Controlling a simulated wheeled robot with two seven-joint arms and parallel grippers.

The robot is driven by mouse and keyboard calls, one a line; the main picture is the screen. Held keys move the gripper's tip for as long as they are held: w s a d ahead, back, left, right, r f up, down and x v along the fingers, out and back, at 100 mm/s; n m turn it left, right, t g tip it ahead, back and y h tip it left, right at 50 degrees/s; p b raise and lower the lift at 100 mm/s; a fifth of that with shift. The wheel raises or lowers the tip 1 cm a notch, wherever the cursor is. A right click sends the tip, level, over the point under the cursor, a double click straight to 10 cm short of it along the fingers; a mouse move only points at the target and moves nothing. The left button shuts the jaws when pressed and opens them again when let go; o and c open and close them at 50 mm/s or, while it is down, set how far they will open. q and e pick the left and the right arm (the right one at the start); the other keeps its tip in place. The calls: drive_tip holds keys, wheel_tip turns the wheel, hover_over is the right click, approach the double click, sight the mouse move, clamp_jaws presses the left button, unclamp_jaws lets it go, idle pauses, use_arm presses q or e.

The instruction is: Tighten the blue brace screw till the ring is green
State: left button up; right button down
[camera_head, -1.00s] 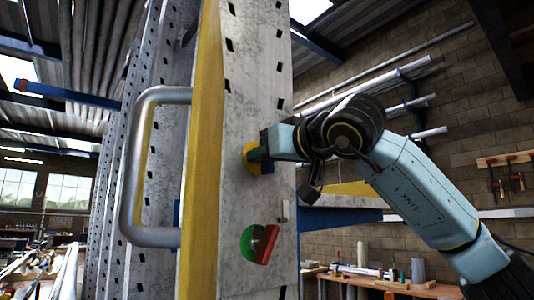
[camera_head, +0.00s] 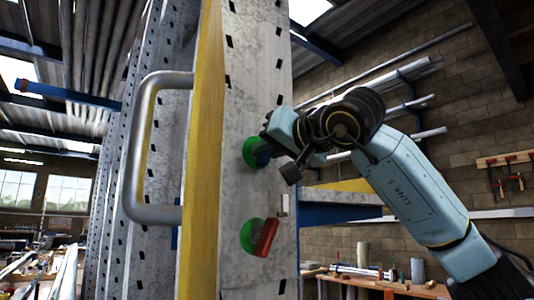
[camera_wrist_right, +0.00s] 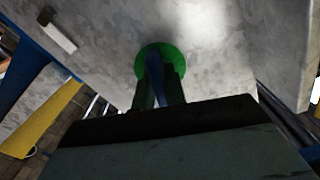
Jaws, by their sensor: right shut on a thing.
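The blue brace screw (camera_wrist_right: 154,68) stands out from the grey mast flange (camera_head: 255,90). The ring (camera_head: 249,150) around it is green in the head view, and the ring is green in the right wrist view (camera_wrist_right: 172,54) too. My right gripper (camera_head: 264,152) is at the screw; in the right wrist view its fingers (camera_wrist_right: 158,88) are shut on the screw's blue handle from both sides. The gripper hides part of the screw. A red screw handle (camera_head: 266,238) with a green ring (camera_head: 247,234) sits lower on the same flange. My left gripper is not in view.
A grey handle bar (camera_head: 140,150) projects at the left beside a yellow edge strip (camera_head: 205,150). A blue beam (camera_head: 340,214) runs off right behind the flange. A small light block (camera_head: 284,204) sits near the flange's right edge. A workbench (camera_head: 370,283) stands behind.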

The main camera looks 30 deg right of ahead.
drive_tip(key=c, duration=1.4)
unclamp_jaws()
drive_tip(key=shift+s+d+b, duration=0.2)
drive_tip(key=shift+s+b, duration=0.1)
drive_tip(key=shift+s, duration=2.25)
